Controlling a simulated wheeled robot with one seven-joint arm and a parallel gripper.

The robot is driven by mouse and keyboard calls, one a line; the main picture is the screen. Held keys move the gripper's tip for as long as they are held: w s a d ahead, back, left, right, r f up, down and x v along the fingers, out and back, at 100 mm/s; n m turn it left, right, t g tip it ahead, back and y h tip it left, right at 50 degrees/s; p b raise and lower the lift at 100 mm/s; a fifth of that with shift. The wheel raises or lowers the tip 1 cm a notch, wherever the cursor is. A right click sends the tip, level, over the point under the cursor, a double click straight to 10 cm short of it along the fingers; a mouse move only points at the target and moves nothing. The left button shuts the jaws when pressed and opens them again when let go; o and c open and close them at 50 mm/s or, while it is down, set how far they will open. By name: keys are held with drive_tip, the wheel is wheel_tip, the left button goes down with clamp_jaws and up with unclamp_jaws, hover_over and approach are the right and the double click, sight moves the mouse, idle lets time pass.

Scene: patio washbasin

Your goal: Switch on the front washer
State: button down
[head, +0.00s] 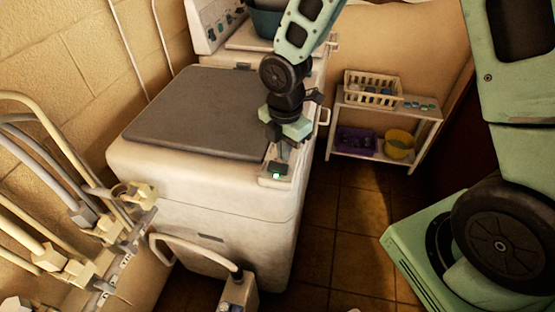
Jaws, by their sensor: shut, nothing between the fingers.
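The front washer (225,217) is a white machine with a grey lid (195,112) on top, and the lid is closed. A small panel (268,179) lies at its front right corner, with a lit green spot (276,175) near its end. My gripper (283,158) is shut and empty, pointing down over this panel just above the green spot. Whether the fingertips touch the panel cannot be told. The gripper and wrist hide part of the panel and the lid's right edge.
A second machine (212,22) with a control panel and a teal tub (266,22) stands behind. A white shelf (384,108) with a basket (373,90), a purple bin (356,141) and a yellow bowl (399,144) stands at right. Pipes (60,190) run at left. Tiled floor (345,225) is clear.

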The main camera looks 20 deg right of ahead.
sight(283, 169)
wheel_tip(283, 169, up, 4)
drive_tip(key=p, duration=0.3)
drive_tip(key=shift+f, duration=0.1)
idle(0.4)
drive_tip(key=s+a+m+b, duration=0.3)
drive_tip(key=s+m+b, duration=0.3)
drive_tip(key=s, duration=0.4)
drive_tip(key=s+a+r+m+b, duration=0.1)
drive_tip(key=s+a+m+b, duration=0.2)
drive_tip(key=s+m+b, duration=0.3)
drive_tip(key=s+m, duration=0.3)
drive_tip(key=s, duration=0.1)
drive_tip(key=shift+a+r+y, duration=0.15)
drive_tip(key=shift+r+y, duration=0.05)
drive_tip(key=shift+y, duration=0.1)
